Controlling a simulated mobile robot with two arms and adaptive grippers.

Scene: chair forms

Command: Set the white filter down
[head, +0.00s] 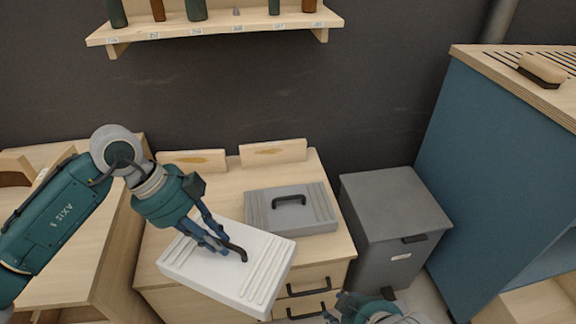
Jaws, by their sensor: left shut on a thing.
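The white filter (203,269) is a flat ribbed slab with a dark handle, tilted in the picture. My left gripper (232,248) is shut on its handle. The filter is over the front left part of the wooden drawer cabinet (327,238); I cannot tell whether it touches the top. A similar grey filter (318,206) with a dark handle lies on the cabinet top behind and to the right.
Two small wooden boards (273,151) stand at the cabinet's back edge. A grey bin (393,210) stands to the right, beside a blue cabinet (490,150) with a brush (541,70) on top. A wall shelf (220,26) holds bottles.

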